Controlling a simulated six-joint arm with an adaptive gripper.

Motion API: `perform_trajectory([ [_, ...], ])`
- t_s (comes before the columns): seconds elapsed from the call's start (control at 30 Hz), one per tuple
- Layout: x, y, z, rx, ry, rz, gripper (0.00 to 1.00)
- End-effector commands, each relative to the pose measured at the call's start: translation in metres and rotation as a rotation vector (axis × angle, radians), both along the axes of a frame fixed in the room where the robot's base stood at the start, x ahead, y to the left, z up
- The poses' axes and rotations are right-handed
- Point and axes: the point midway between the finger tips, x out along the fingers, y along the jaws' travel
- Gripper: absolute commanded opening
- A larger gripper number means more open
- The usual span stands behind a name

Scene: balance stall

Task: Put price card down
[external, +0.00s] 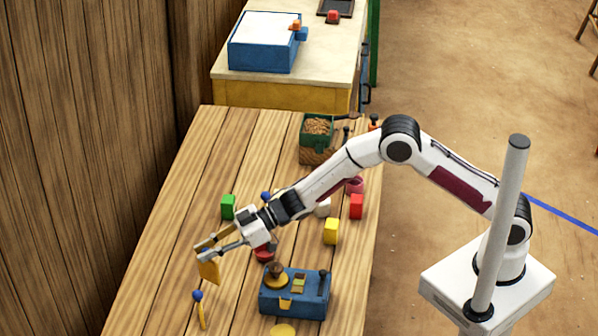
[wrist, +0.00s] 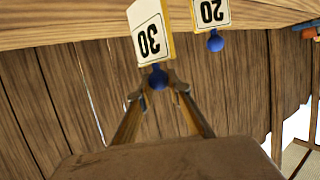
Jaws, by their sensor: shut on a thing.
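My gripper (external: 202,252) is at the left side of the wooden table, fingers pointing left and down. It is shut on a price card (external: 209,272), which hangs below the fingertips with its yellow-tan side showing.
A blue box (external: 295,292) with small items stands right of the held card. Green (external: 228,206), yellow (external: 331,231) and red (external: 356,206) blocks are spread over the table (external: 165,245). A green grain bin (external: 316,128) is at the back. The left table strip is mostly bare, beside a plank wall.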

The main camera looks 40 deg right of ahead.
Motion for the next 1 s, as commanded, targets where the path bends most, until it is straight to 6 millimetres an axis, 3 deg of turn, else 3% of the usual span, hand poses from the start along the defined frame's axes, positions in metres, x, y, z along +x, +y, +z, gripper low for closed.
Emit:
perform_trajectory([
  [0.33, 0.0, 0.0, -0.003, 0.0, 0.001, 0.0, 0.01],
  [0.7, 0.0, 0.0, -0.036, 0.0, 0.0, 0.0, 0.01],
  [1.0, 0.0, 0.0, -0.037, 0.001, 0.0, 0.0, 0.01],
])
